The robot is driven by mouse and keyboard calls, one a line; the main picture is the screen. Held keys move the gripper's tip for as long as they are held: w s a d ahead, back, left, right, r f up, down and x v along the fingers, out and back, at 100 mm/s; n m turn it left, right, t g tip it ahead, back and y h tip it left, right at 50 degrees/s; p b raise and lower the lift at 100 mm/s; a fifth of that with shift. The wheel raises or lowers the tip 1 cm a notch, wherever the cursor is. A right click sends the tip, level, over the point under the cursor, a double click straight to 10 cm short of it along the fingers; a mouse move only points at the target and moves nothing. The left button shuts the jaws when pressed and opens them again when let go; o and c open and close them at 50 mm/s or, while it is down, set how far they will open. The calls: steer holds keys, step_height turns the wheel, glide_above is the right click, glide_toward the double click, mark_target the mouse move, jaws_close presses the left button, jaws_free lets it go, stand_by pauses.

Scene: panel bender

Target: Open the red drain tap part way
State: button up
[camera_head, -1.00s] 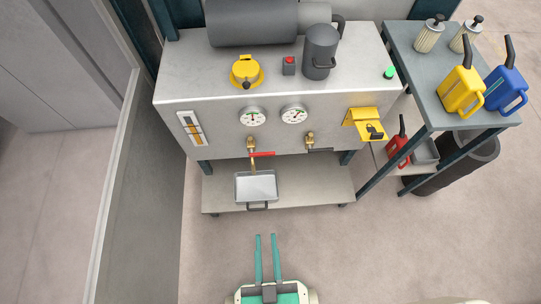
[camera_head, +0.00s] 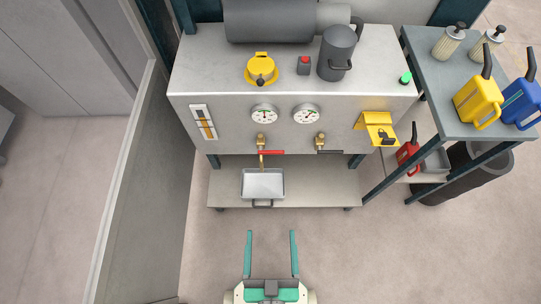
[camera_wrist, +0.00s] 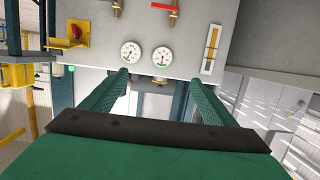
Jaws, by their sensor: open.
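The red drain tap (camera_head: 271,152) is a brass valve with a red lever on the front of the grey tank, low on the left. Its lever points right, roughly level. In the wrist view the red lever (camera_wrist: 165,8) shows at the top edge. A metal tray (camera_head: 263,184) stands on the lower shelf below the tap's spout. My gripper (camera_head: 271,233) is open and empty, out in front of the shelf and apart from the tap. Its two green fingers also show in the wrist view (camera_wrist: 157,78), spread apart.
A side table (camera_head: 465,100) carries jugs. A wall stands at left; floor in front is clear.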

steer(key=o, duration=0.4)
steer(key=shift+t, duration=0.5)
steer(key=w+f, duration=0.3)
steer(key=f, duration=0.1)
steer(key=w+f, duration=0.2)
steer(key=f, duration=0.2)
steer(key=w+f, duration=0.3)
steer(key=f, duration=0.2)
steer(key=shift+w+d+f, duration=0.1)
steer(key=shift+w+d, duration=0.25)
steer(key=shift+c, duration=0.2)
steer(key=t, duration=0.1)
glide_toward(271, 153)
steer(key=w, duration=0.8)
steer(key=shift+f, duration=0.1)
steer(key=shift+c, duration=0.6)
steer(key=c, duration=1.2)
steer(key=shift+c, duration=0.2)
